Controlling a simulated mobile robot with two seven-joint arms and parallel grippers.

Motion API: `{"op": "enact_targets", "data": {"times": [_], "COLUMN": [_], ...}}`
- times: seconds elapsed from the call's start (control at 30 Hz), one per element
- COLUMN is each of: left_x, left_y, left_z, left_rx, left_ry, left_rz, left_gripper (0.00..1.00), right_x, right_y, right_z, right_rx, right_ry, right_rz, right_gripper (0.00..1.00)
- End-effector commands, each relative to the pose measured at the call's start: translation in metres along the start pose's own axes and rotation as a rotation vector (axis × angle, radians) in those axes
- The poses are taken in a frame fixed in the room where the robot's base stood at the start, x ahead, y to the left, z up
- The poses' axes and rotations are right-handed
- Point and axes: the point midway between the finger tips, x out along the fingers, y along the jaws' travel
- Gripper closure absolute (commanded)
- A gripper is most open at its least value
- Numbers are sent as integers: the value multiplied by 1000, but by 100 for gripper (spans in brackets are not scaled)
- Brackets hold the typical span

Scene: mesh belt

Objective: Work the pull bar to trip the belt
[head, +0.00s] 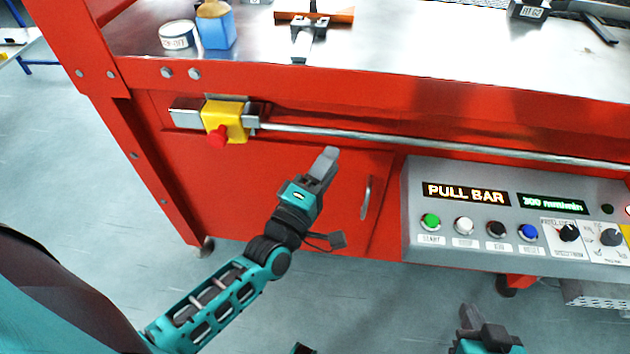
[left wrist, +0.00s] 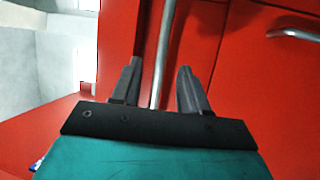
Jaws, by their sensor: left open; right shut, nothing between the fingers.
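The pull bar (head: 430,146) is a thin metal rod along the red machine's front, running right from a yellow switch box (head: 222,121) with a red button. My left gripper (head: 328,160) is a little below the bar in the head view, pointing up toward it. In the left wrist view my left gripper (left wrist: 157,85) is open, and the bar (left wrist: 163,50) shows between its two fingers, nearer the left one. I cannot tell whether the bar lies within the jaws. My right gripper (head: 472,318) is shut and empty at the bottom, below the control panel.
The grey control panel (head: 415,215) stands out at right, with its display reading PULL BAR and several buttons. A red door with a metal handle (head: 367,198) is behind my left gripper.

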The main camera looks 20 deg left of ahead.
Motion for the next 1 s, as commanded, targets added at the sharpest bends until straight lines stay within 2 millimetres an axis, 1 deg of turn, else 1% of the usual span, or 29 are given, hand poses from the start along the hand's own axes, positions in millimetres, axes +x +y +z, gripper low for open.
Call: {"op": "enact_targets", "data": {"times": [0.03,0.1,0.2,0.3,0.43,0.9,1.0], "left_x": [-11,-23,-37,-44,-48,-48,-50], "left_y": [0,0,0,0,0,0,1], "left_z": [0,0,0,0,0,0,3], "left_rx": [0,0,0,-1,-1,1,51], "left_ry": [-1,-2,-1,0,0,0,-16], "left_rz": [-2,-2,-2,0,1,0,-22], "left_gripper": [56,56,56,56,56,56,56], "right_x": [0,-1,-1,-1,-1,0,-2], "right_y": [1,1,2,2,2,0,0], "right_z": [2,3,4,4,4,1,-4], "right_rx": [0,0,0,0,0,7,8], "right_ry": [-5,-8,-9,-9,-8,-2,3], "right_rz": [1,3,4,5,5,5,5], "right_gripper": [100,100,100,100,100,100,100]}}
